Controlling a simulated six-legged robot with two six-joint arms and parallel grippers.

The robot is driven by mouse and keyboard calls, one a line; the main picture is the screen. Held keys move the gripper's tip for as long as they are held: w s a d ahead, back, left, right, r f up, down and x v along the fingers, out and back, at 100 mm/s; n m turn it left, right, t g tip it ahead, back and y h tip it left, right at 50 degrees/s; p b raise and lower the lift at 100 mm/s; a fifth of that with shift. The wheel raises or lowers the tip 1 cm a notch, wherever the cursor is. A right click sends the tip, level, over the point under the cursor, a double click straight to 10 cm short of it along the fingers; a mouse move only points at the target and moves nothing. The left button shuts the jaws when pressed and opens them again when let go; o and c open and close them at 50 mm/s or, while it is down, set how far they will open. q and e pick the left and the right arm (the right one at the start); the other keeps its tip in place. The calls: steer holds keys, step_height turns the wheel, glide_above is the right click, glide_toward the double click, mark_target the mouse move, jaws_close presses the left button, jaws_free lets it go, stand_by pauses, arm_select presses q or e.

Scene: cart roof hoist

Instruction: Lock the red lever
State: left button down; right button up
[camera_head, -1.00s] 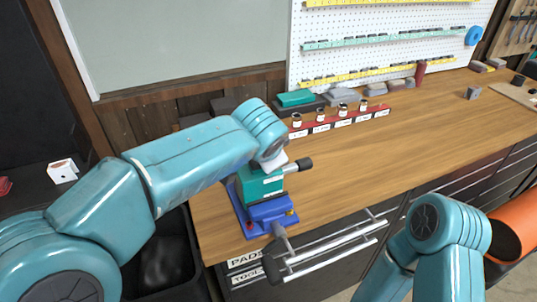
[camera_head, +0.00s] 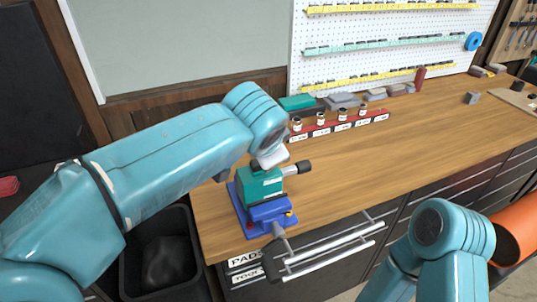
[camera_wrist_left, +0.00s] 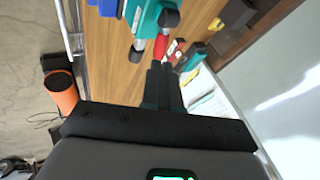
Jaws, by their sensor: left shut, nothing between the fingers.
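The teal and blue vise-like device (camera_head: 262,187) stands at the bench's near edge, with a grey bar and black knob (camera_head: 304,167) sticking out to the right. In the left wrist view, the red lever (camera_wrist_left: 160,47) shows beside the teal body (camera_wrist_left: 147,22). My left gripper (camera_wrist_left: 160,66) is shut and empty, its dark fingertips close to the red lever; I cannot tell whether they touch. In the head view, my left wrist hangs over the device and hides the fingers and the lever. My right arm is at lower right; its gripper is out of frame.
A red rack (camera_head: 340,125) with several small jars stands behind the device. Grey and teal blocks (camera_head: 297,102) lie along the wall. Drawer handles (camera_head: 335,245) stick out at the front. A black bin (camera_head: 160,255) stands at left. The bench's middle right is clear.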

arm_select(q)
steer(key=v, duration=0.6)
steer(key=shift+r+b, duration=0.3)
steer(key=shift+r, duration=0.05)
steer(key=shift+w+d, duration=0.1)
steer(key=shift+d, duration=0.05)
steer(key=shift+s, duration=0.2)
